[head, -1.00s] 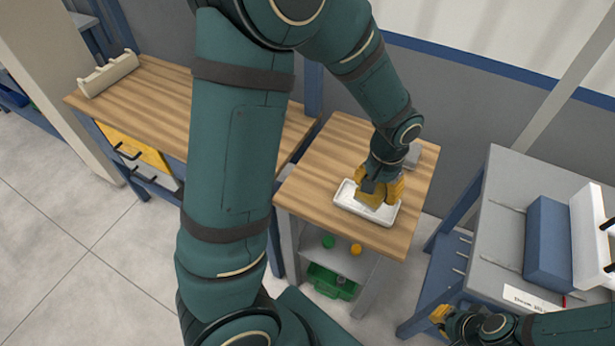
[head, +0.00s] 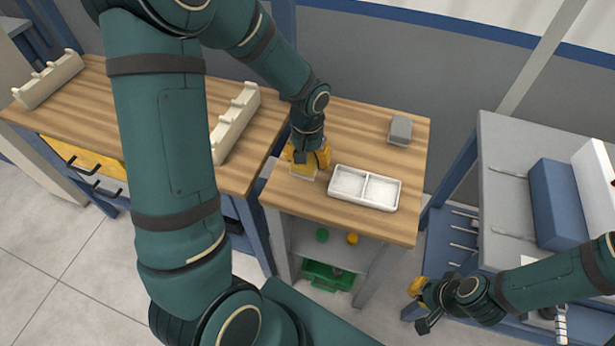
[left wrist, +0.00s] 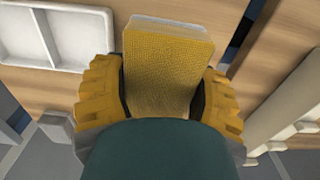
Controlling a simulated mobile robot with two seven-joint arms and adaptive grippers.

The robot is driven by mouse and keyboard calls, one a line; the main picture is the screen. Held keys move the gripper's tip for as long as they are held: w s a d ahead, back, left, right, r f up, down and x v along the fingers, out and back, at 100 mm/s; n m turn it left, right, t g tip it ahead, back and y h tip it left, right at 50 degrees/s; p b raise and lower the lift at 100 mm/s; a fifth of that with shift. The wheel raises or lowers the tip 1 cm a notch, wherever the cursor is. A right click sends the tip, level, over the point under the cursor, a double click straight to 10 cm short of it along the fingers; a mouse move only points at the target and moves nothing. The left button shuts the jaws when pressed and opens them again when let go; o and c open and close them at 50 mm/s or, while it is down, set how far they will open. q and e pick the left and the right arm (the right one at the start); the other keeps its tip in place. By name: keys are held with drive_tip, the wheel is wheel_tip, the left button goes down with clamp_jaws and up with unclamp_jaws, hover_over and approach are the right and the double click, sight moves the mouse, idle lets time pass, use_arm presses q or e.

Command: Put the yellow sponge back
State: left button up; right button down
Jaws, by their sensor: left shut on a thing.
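My left gripper (head: 307,160) is shut on the yellow sponge (left wrist: 168,70), which has a pale far end. In the head view the gripper hides most of the sponge (head: 303,173). The sponge is over the left part of the small wooden table (head: 310,205), left of the white tray (head: 362,204). I cannot tell if it touches the wood. The tray has two compartments with nothing solid visible in them; it also shows in the left wrist view (left wrist: 54,38). My right gripper (head: 424,303) is at the lower right, away from the table; its finger gap is unclear.
A grey block (head: 400,130) lies at the table's back right. A longer wooden bench (head: 75,105) with pale notched racks (head: 236,125) adjoins on the left. A grey workbench (head: 500,150) with a blue box (head: 556,222) stands right. Wood around the tray is clear.

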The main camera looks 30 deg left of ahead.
use_arm(q)
wheel_tip(320, 180, down, 6)
drive_tip(key=shift+f+b, duration=0.2)
drive_tip(key=shift+b, duration=0.55)
drive_tip(key=shift+r, duration=0.1)
drive_tip(key=shift+f, duration=0.2)
drive_tip(key=o, duration=0.8)
drive_tip(key=shift+r, duration=0.2)
wheel_tip(320, 180, up, 12)
drive_tip(key=p, duration=0.3)
